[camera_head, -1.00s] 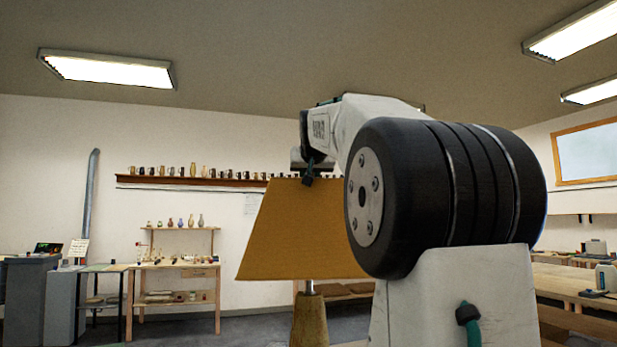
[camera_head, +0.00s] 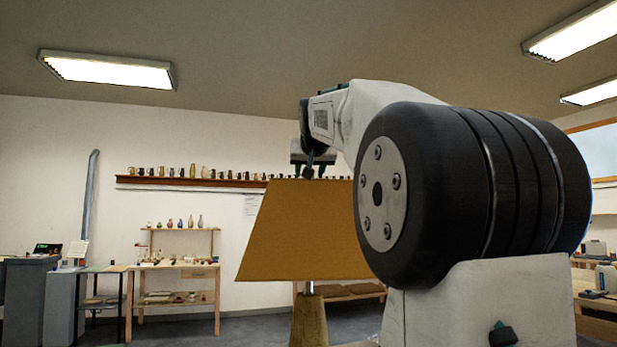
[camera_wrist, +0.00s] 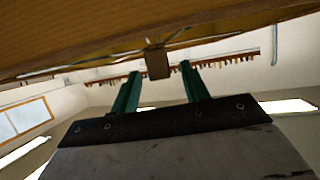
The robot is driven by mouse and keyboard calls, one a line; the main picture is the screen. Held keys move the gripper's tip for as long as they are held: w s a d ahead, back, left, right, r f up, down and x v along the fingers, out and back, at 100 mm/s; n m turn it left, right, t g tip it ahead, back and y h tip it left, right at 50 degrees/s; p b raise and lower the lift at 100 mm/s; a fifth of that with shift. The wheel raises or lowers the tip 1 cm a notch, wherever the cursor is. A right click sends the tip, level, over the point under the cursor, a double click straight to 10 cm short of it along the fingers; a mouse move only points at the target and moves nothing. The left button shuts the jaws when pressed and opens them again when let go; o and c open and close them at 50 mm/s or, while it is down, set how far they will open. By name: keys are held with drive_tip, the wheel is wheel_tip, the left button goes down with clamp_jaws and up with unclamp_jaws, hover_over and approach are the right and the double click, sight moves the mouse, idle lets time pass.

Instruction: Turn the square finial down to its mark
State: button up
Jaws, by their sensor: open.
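The square finial (camera_wrist: 157,62) is a small brown block at the top of the lampshade (camera_wrist: 60,40), seen upside down in the wrist view. My gripper (camera_wrist: 160,68) is open, with one green finger on each side of the finial and a visible gap on both sides. In the head view my gripper (camera_head: 309,172) points down just above the top edge of the tan lampshade (camera_head: 300,235). The finial cannot be clearly made out there. No mark can be made out in either view.
The lamp's metal stem (camera_head: 309,288) and wooden base (camera_head: 309,322) stand below the shade. A wall shelf (camera_head: 190,182) with several jugs and a workbench (camera_head: 175,280) are far behind. The air around the shade's left side is clear.

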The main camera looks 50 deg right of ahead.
drive_tip(key=v, duration=0.4)
drive_tip(key=shift+s, duration=0.1)
drive_tip(key=shift+a, duration=0.15)
idle(0.3)
